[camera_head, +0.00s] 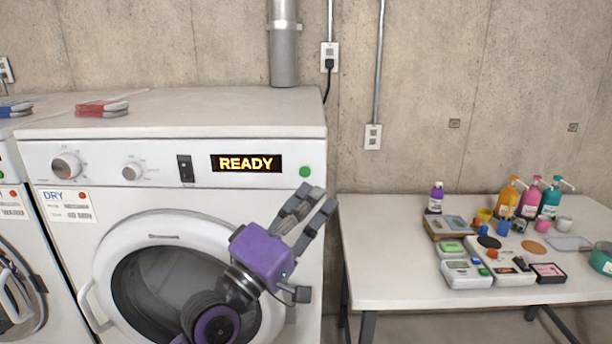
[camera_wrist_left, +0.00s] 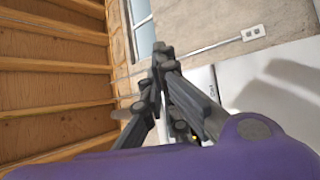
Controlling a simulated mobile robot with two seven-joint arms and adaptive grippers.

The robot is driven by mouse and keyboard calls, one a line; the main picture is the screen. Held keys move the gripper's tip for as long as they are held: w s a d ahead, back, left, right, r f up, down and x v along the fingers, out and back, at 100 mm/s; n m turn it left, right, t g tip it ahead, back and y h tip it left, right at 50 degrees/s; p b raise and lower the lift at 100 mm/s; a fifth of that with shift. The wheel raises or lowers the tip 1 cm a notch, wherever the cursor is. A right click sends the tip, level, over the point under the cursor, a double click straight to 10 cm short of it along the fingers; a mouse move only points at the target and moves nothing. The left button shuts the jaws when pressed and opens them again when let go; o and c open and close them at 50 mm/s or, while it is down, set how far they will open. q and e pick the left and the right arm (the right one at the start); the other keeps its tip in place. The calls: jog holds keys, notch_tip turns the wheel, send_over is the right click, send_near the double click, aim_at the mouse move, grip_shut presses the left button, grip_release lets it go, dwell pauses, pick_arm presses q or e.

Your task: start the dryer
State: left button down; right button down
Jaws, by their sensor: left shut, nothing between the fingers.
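The white dryer (camera_head: 230,115) stands in the middle left of the head view. Its display (camera_head: 246,163) reads READY in yellow letters. A green round button (camera_head: 305,171) sits right of the display, and a dark rocker switch (camera_head: 185,168) sits left of it. Two knobs are further left, one of them a large dial (camera_head: 66,166). The round door (camera_head: 180,275) looks closed. My left gripper (camera_head: 325,203) is shut and empty, in front of the panel's right end, just below and right of the green button. In the wrist view its fingers (camera_wrist_left: 160,58) meet at the tips. My right gripper is out of view.
A white table (camera_head: 390,290) on the right holds pump bottles (camera_head: 530,195), small boxes and colored pots. Red and blue blocks (camera_head: 102,108) lie on the machine tops. A metal duct (camera_head: 284,45) and wall outlet (camera_head: 329,56) are behind. Another machine (camera_head: 12,250) stands at left.

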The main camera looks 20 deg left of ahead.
aim_at(305, 172)
pick_arm(q)
jog(key=w, duration=0.2)
jog(key=w+a, duration=0.1)
jog(key=w, duration=0.1)
jog(key=shift+a, duration=0.1)
dwell(1.2)
jog(key=shift+w, duration=0.1)
jog(key=shift+w+a, duration=0.1)
jog(key=shift+w, duration=0.25)
